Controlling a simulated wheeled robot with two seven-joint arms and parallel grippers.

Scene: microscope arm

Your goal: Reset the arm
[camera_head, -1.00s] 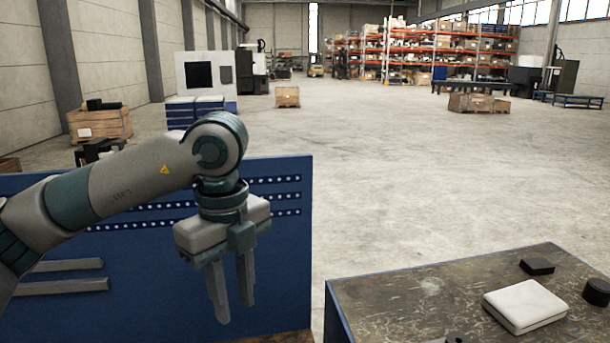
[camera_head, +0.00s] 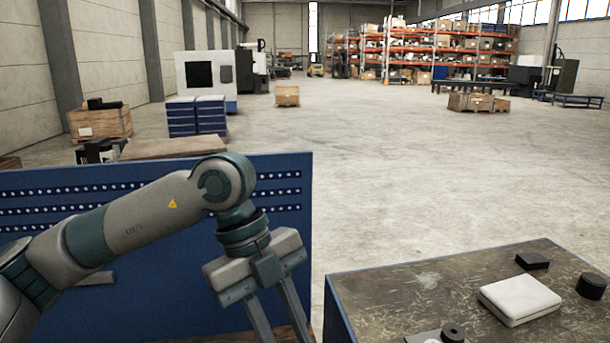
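My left arm comes in from the left, in front of a blue perforated panel (camera_head: 190,275). My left gripper (camera_head: 277,322) points down at the bottom centre, left of the worktable (camera_head: 400,295). Its two fingers are apart with nothing visible between them; their tips are cut off by the bottom edge. My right gripper is not in view. On the worktable lie a white, closed, flat case (camera_head: 520,298), a flat black block (camera_head: 532,261) and a black cylinder (camera_head: 592,286). A small black ring-like part (camera_head: 453,333) is partly cut off at the bottom edge.
Open concrete floor (camera_head: 420,180) lies behind the worktable. Blue drawer cabinets (camera_head: 196,118), wooden crates (camera_head: 100,122) and orange shelving (camera_head: 430,50) stand far back. A grey bar (camera_head: 98,278) on the panel is partly hidden by my arm.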

